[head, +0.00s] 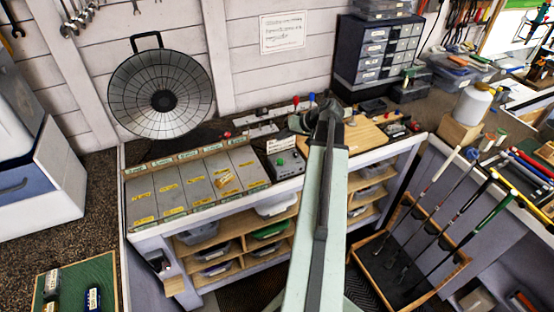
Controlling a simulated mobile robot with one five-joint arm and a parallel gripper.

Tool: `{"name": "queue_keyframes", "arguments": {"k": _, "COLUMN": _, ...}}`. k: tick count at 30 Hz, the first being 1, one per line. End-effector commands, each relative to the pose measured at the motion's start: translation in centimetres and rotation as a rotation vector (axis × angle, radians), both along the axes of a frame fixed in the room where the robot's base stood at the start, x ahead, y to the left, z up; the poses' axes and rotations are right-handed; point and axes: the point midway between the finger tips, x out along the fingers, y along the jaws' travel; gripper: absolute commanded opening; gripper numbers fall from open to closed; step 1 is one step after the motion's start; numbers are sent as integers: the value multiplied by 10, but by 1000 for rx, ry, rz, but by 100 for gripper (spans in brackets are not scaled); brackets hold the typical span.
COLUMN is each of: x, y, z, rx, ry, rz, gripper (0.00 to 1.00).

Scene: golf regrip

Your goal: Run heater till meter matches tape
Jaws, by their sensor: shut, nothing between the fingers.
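A large round dish with a wire grille and a dark centre (162,100), which looks like the heater, stands against the wall at the back left of the bench. A small grey control box (287,164) with a green button and a dark upper face sits right of the metal bins. I cannot make out a meter reading on it. Yellow tape labels (172,211) mark the bins, but I cannot tell which tape the task means. My gripper (322,112) is at the far end of my pale green arm, over the bench back. It is shut and empty.
Grey lidded bins (200,185) fill the bench's left part. A wooden board (360,136) lies right of my arm. A dark drawer cabinet (375,50) stands behind. Golf clubs (436,215) lean in a wooden rack at right. Red and blue knobs (311,97) rise near my gripper.

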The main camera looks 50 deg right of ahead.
Motion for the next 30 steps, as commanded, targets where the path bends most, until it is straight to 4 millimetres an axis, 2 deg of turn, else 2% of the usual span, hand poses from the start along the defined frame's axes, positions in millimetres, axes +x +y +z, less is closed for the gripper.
{"name": "queue_keyframes", "arguments": {"k": 5, "x": 0, "y": 0, "z": -1, "rx": 0, "ry": 0, "rz": 0, "gripper": 0}}
{"name": "queue_keyframes", "arguments": {"k": 10, "x": 0, "y": 1, "z": -11, "rx": -1, "ry": 0, "rz": 1, "gripper": 0}}
{"name": "queue_keyframes", "arguments": {"k": 24, "x": 1, "y": 1, "z": -78, "rx": 0, "ry": 0, "rz": 2, "gripper": 0}}
{"name": "queue_keyframes", "arguments": {"k": 30, "x": 1, "y": 1, "z": -90, "rx": 0, "ry": 0, "rz": 2, "gripper": 0}}
